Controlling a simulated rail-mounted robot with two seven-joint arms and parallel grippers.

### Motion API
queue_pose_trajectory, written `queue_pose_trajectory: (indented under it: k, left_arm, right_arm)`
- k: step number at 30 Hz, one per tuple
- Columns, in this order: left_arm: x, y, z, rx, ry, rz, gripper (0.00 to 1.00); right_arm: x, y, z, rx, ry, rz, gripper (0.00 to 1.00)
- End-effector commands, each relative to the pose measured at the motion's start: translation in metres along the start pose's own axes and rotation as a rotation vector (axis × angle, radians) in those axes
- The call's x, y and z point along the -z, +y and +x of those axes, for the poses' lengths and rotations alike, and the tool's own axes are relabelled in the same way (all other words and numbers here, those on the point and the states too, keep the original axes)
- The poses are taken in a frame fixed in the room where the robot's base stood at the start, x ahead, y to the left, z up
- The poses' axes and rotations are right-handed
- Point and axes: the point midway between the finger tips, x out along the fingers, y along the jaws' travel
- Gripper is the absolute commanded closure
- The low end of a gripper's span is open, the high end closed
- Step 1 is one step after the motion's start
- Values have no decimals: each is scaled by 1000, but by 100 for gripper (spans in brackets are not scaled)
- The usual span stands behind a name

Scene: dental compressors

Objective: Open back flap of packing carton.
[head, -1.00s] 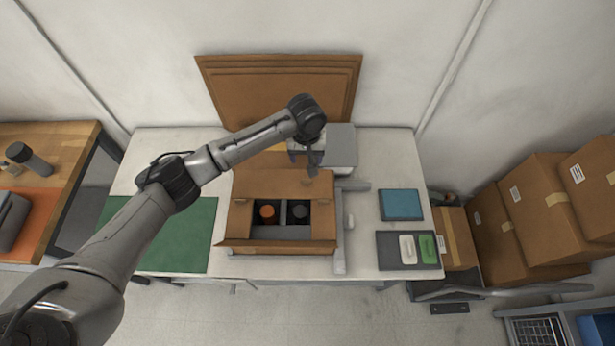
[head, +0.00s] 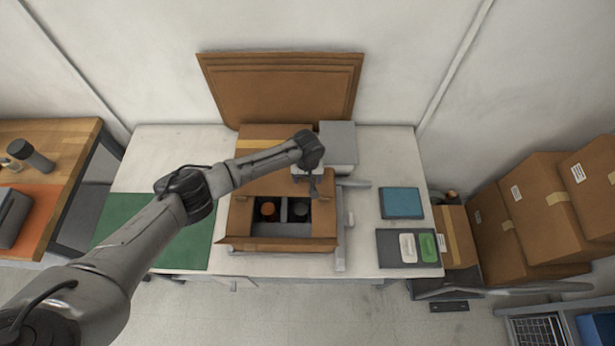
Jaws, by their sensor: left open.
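The brown packing carton (head: 234,218) stands on the white table with its top partly open. A dark divider shows inside, with an orange-topped item (head: 268,210) and a dark item (head: 299,211) in its compartments. The back flap (head: 265,184) shows as a brown panel along the carton's far edge; its exact angle is hard to tell. The front flap (head: 280,243) is folded outward toward me. My left gripper (head: 314,192) is open and points down at the right part of the back flap. I cannot tell whether it touches. My right gripper is out of view.
Flat cardboard sheets (head: 285,85) lean on the wall behind. A grey box (head: 339,142) stands behind the carton. A green mat (head: 185,245) lies left; a teal box (head: 401,203) and a dark tray (head: 389,260) lie right. Stacked cartons (head: 540,205) stand beyond the table.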

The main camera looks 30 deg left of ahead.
Motion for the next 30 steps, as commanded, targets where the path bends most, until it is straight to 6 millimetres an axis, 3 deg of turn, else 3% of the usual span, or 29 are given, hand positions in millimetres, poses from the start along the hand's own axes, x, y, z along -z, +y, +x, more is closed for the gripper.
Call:
queue_pose_trajectory:
  k: [13,30]
  left_arm:
    - [0,0,7,0,0,1,36]
    - [0,0,6,0,0,1,91]
  right_arm:
    - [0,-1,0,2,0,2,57]
    - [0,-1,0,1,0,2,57]
